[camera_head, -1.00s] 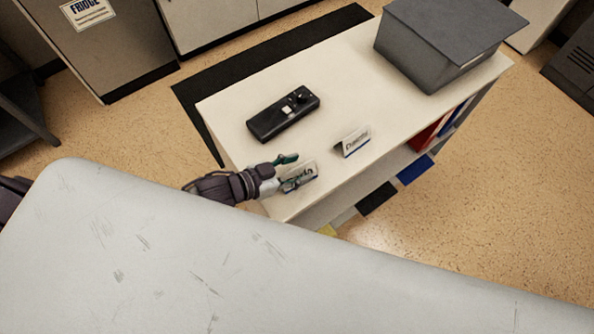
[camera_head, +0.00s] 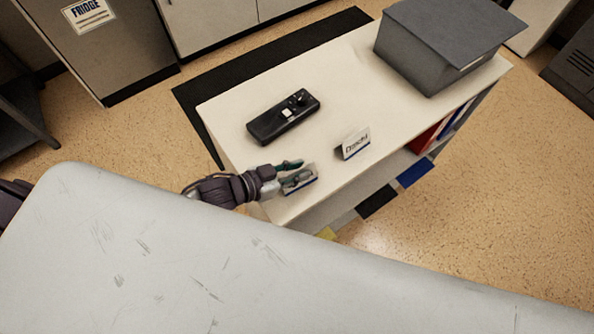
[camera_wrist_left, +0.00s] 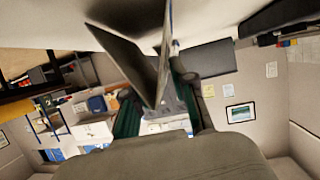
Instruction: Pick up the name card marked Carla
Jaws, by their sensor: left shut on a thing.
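A small folded white name card (camera_head: 303,189) with a blue lower edge is at the near left edge of the white cabinet top. My left gripper (camera_head: 302,171) is shut on this card, and its fingers hide the writing. In the left wrist view the folded card (camera_wrist_left: 162,65) stands between the green-padded fingers (camera_wrist_left: 160,107). I cannot tell whether it still touches the top. A second folded card (camera_head: 355,143), with a different name that seems to start with D, stands apart to the right. My right gripper is not in view.
The white cabinet top (camera_head: 345,95) also carries a black handheld device (camera_head: 283,116) and a grey lidded box (camera_head: 430,50). Binders (camera_head: 428,136) stand on the shelf below. A large pale surface (camera_head: 200,250) fills the foreground. A fridge (camera_head: 105,50) is at the back left.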

